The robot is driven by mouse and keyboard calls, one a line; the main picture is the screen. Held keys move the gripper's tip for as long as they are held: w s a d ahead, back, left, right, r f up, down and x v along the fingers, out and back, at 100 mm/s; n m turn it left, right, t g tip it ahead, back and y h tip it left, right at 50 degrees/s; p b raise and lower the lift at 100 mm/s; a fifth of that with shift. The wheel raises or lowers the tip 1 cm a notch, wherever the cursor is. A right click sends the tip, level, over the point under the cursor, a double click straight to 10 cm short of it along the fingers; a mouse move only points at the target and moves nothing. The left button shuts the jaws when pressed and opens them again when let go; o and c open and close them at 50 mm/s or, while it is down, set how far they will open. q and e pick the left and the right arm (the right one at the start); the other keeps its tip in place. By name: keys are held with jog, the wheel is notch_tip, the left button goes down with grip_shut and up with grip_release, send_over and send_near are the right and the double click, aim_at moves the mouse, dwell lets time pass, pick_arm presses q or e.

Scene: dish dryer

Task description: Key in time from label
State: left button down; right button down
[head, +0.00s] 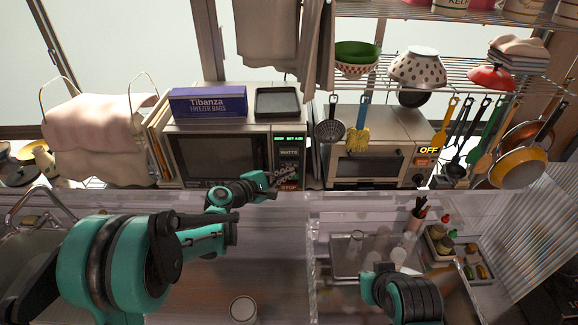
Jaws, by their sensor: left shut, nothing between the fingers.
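A microwave (212,160) stands on the counter at the back, with its door shut. Its keypad panel (289,160) is on the right side, with a green display, too small to read surely, and a red stop key at the bottom. My left gripper (284,178) is shut and empty. Its fingertips are in front of the lower keypad and hide some of the keys; I cannot tell whether they touch it. A round container (243,309) at the bottom edge is seen from above; no label text can be read. My right arm shows at lower right, but I cannot make out its fingers.
A freezer bags box (208,102) and a dark tray (277,102) lie on the microwave. A clear-walled area with glasses (355,240) and jars is at lower right. A sink (30,235) is at left.

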pick_arm(q)
jog(key=shift+s+b, duration=0.3)
jog(key=shift+s, duration=2.2)
jog(key=s+n+t+h+b, duration=0.1)
jog(key=s+n+b, duration=0.1)
jog(key=b, duration=0.3)
jog(key=s+n+t+h+b, duration=0.1)
jog(key=n+h+b, duration=0.1)
jog(key=b, duration=0.4)
jog(key=shift+s+f+t+b, duration=0.2)
jog(key=shift+s+t+b, duration=0.1)
jog(key=shift+s+t, duration=0.1)
jog(key=shift+w, duration=0.15)
jog(key=w, duration=0.8)
jog(key=shift+w, duration=0.3)
jog(key=shift+w, duration=0.1)
dwell(0.9)
